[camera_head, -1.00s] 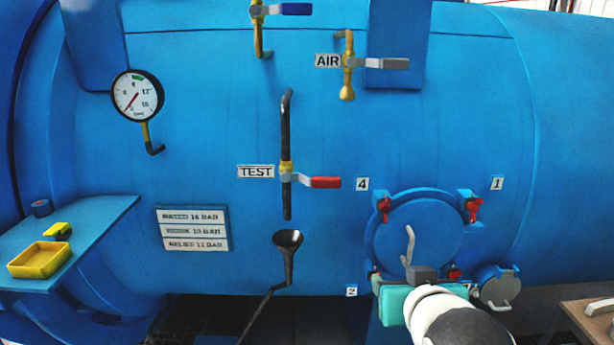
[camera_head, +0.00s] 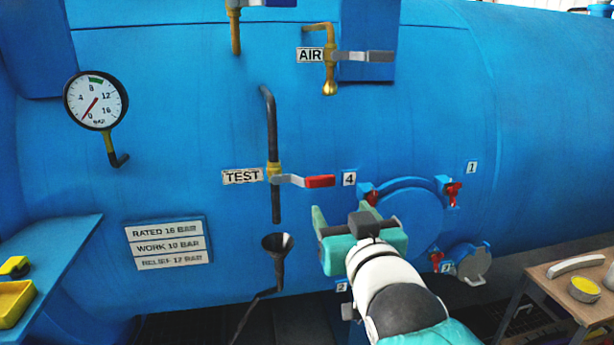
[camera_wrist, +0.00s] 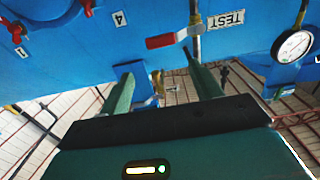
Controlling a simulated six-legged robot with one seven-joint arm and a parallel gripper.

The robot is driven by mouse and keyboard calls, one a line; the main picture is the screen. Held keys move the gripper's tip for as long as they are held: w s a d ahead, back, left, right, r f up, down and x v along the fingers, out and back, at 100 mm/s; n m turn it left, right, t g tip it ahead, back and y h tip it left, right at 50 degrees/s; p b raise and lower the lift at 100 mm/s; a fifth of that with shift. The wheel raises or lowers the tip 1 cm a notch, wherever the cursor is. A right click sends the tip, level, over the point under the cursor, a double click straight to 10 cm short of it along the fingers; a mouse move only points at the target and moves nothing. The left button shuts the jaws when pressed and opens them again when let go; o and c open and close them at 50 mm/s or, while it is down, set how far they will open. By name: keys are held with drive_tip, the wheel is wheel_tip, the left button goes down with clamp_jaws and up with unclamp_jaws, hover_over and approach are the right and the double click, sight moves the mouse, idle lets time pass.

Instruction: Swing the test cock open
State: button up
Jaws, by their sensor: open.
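The test cock (camera_head: 274,175) is a brass valve on a dark vertical pipe beside the TEST label (camera_head: 243,176). Its lever ends in a red grip (camera_head: 320,181) and points right, across the pipe. In the wrist view the red grip (camera_wrist: 161,41) lies beyond my fingertips, near the upper middle. My gripper (camera_head: 343,216) is open and empty, below and slightly right of the red grip, apart from it. In the wrist view my gripper's two green fingers (camera_wrist: 158,75) are spread wide. A dark funnel (camera_head: 277,245) sits under the pipe's lower end.
A round blue hatch (camera_head: 415,212) with red clamps is right of my gripper. The AIR valve (camera_head: 331,58) is above. A pressure gauge (camera_head: 96,101) is at upper left. A blue shelf (camera_head: 55,250) juts out at left; a wooden table (camera_head: 560,285) stands at right.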

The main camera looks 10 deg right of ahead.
sight(322, 178)
drive_tip(key=w, duration=1.4)
drive_tip(key=shift+r, duration=0.15)
drive_tip(key=shift+a, duration=0.1)
drive_tip(key=shift+c, duration=0.4)
drive_tip(key=c, duration=1)
drive_tip(key=shift+c, duration=0.2)
